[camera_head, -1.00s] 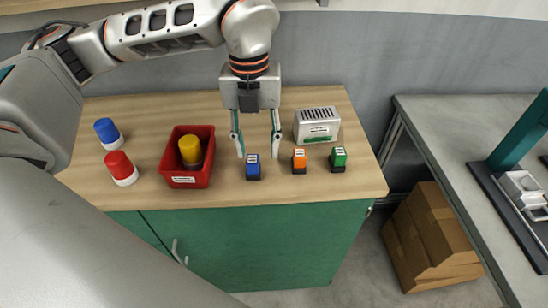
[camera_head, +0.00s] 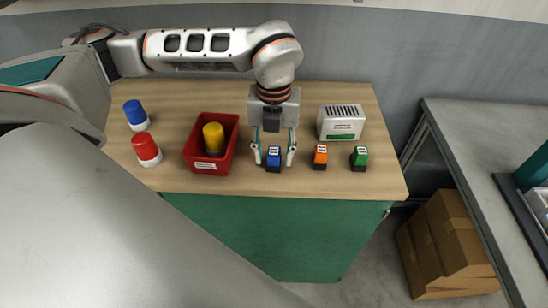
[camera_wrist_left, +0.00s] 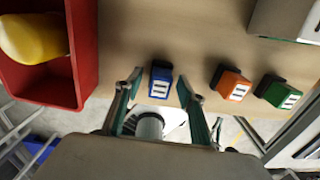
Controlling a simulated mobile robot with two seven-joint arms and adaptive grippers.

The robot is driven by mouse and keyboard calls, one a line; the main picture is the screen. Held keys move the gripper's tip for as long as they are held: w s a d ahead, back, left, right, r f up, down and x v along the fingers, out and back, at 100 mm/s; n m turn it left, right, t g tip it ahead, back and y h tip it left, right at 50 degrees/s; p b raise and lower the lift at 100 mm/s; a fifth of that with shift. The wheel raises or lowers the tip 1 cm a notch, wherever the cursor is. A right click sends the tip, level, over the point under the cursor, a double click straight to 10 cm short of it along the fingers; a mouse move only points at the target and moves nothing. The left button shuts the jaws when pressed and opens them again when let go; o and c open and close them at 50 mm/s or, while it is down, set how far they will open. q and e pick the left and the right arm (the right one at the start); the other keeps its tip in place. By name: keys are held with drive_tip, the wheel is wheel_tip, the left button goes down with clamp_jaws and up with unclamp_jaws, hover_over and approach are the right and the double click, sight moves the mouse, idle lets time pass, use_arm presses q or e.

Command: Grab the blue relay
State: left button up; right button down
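The blue relay (camera_head: 273,158) is a small block with a black base and pale marks on top. It stands near the front edge of the wooden worktop, left of the orange and green relays. My left gripper (camera_head: 273,160) is open and lowered over it, with one finger on each side. In the left wrist view the blue relay (camera_wrist_left: 160,82) lies between the fingertips of the left gripper (camera_wrist_left: 156,82), with a gap visible on each side. My right gripper is not in view.
An orange relay (camera_head: 320,157) and a green relay (camera_head: 359,159) stand to the right. Behind them is a grey vented box (camera_head: 341,122). A red bin (camera_head: 229,160) holds a yellow cylinder (camera_head: 213,137). A blue-capped (camera_head: 134,113) and a red-capped cylinder (camera_head: 145,147) stand at left.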

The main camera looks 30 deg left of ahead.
use_arm(q)
clamp_jaws()
